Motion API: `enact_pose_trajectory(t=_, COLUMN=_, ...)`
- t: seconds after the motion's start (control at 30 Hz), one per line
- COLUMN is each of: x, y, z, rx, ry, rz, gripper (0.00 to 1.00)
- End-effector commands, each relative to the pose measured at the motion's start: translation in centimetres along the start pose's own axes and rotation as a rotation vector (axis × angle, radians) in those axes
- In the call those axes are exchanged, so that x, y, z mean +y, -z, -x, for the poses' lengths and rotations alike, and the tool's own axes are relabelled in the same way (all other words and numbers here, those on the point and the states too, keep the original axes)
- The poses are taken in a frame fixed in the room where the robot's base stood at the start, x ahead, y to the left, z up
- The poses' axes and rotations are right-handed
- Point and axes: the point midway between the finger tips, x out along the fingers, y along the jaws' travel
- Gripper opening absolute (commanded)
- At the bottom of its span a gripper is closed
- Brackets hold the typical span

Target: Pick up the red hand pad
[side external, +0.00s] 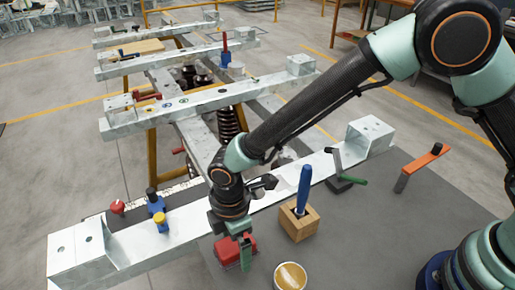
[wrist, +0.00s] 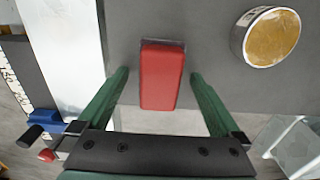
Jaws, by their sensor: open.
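The red hand pad (wrist: 161,78) lies on the grey mat, seen from above in the wrist view between my two green fingers. In the side external view the red pad (side external: 229,252) is partly hidden behind my gripper. My gripper (wrist: 160,80) is open, one finger on each side of the pad with a gap on both sides. In the side external view my gripper (side external: 240,252) points down at the pad. I cannot tell how far above the mat the fingertips are.
A round tin (side external: 291,277) with tan contents stands right of the pad. A wooden block (side external: 299,224) holds a blue-handled tool (side external: 304,190). A steel beam (side external: 160,240) runs behind the pad. An orange-handled tool (side external: 424,163) and a green-handled crank (side external: 345,178) stand farther right.

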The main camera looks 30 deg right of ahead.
Motion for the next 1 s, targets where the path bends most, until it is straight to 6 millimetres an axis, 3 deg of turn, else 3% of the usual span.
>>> enact_pose_trajectory(t=0.13, x=0.0, y=0.0, z=0.0, rx=0.0, ry=0.0, rz=0.0, gripper=1.0)
enact_pose_trajectory(t=0.17, x=0.0, y=0.0, z=0.0, rx=0.0, ry=0.0, rz=0.0, gripper=0.96)
enact_pose_trajectory(t=0.3, x=0.0, y=0.0, z=0.0, rx=0.0, ry=0.0, rz=0.0, gripper=0.43)
enact_pose_trajectory(t=0.4, x=0.0, y=0.0, z=0.1, rx=0.0, ry=0.0, rz=0.0, gripper=0.12)
enact_pose_trajectory(t=0.77, x=0.0, y=0.1, z=0.6, rx=0.001, ry=-0.001, rz=0.0, gripper=0.11)
enact_pose_trajectory(t=1.0, x=0.1, y=0.1, z=4.2, rx=0.005, ry=-0.005, rz=0.0, gripper=0.11)
